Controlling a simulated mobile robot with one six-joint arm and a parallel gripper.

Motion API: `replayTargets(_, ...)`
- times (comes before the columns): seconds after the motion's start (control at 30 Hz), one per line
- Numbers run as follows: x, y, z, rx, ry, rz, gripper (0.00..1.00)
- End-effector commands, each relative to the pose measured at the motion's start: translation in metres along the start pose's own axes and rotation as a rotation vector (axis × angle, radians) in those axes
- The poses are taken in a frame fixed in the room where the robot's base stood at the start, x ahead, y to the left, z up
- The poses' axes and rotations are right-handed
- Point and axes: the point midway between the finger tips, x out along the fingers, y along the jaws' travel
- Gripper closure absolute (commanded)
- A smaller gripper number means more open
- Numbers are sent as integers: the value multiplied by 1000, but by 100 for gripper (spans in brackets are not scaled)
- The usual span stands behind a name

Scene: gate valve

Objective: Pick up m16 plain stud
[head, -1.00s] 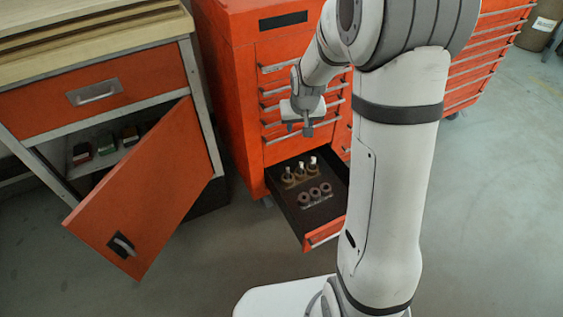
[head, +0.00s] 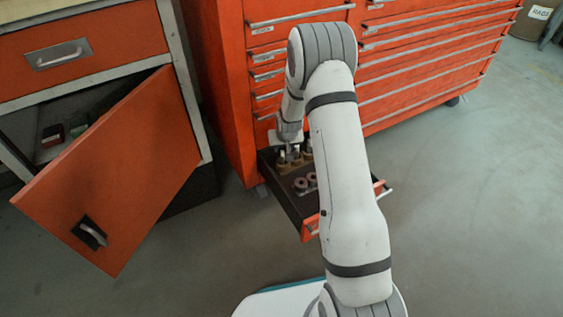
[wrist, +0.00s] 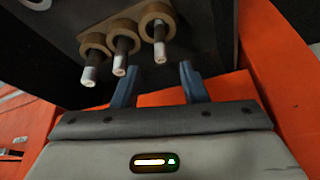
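Three dark studs with pale ends stand in brown ring holders in the open drawer: a left one (wrist: 90,68), a middle one (wrist: 121,55) and a right one (wrist: 160,42) in the wrist view. I cannot tell which is the M16 plain stud. My gripper (wrist: 160,68) is open, with its two blue-grey fingers apart. The right stud's pale end appears near the gap between the fingertips, and nothing is gripped. In the head view my gripper (head: 288,146) is low over the back of the drawer and partly hides the studs.
The drawer (head: 284,201) is pulled out of the red tool cabinet (head: 225,90). Several ring-shaped parts (head: 301,183) lie in front of the holders, partly behind my arm. A cabinet door (head: 115,175) hangs open at left. Grey floor is clear at right.

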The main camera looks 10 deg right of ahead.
Motion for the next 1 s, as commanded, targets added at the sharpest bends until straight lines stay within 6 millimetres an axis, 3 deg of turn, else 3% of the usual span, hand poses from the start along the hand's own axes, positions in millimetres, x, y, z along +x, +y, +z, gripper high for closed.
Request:
replayTargets(0.03,13,-1,2,-1,-1,0,61)
replayTargets(0.2,37,-1,1,0,-1,-1,61)
replayTargets(0.47,40,-2,-1,-1,-1,-1,61)
replayTargets(1.0,39,-2,-1,-2,-1,-1,100)
